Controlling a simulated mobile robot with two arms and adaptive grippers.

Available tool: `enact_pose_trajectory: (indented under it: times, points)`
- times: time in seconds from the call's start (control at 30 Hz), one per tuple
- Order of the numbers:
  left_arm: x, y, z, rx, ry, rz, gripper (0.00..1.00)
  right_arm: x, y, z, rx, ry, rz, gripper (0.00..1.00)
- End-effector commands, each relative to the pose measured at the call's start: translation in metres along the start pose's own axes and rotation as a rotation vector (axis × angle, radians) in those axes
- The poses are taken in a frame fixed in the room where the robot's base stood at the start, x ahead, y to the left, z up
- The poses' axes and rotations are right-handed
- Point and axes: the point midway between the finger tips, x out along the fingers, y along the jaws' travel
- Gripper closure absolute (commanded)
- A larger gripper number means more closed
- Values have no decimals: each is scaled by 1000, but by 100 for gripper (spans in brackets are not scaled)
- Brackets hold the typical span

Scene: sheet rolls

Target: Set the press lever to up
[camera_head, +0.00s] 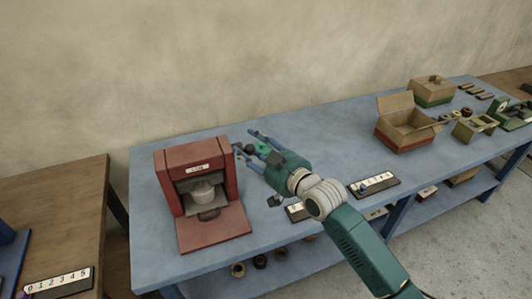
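The red press (228,204) stands at the left end of the blue table, with a small label on its top front and a pale round piece (203,192) inside its opening. My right gripper (244,141) is beside the press's upper right edge, its two blue fingers spread apart and pointing left. A small dark knob (249,149), perhaps the lever's end, shows between the fingers. I cannot tell whether they touch it. The lever's arm and its position are not clear, partly hidden by the gripper. My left gripper is not in view.
The blue table (330,138) has clear room behind my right arm. An open cardboard box (405,137) and several small items stand farther right. A numbered strip (374,185) lies at the front edge. A wooden table (55,205) is at left.

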Motion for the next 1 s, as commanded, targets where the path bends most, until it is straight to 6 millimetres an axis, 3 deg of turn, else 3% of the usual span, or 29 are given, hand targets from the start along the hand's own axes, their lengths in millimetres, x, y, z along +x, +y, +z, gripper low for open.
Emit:
enact_pose_trajectory:
  times: [0.2, 0.43, 0.6, 0.9, 1.0]
  points:
    - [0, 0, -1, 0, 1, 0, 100, -50, 1, -2, -1, 7, 0, 58]
    - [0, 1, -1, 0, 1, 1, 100, -89, 4, -3, -2, 9, 4, 58]
    - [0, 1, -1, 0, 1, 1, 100, -100, 5, -4, -2, 12, 5, 58]
    - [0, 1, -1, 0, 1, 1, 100, -101, 6, -4, -2, 12, 6, 58]
    - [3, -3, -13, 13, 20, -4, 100, -98, 12, 12, 6, -6, 20, 58]
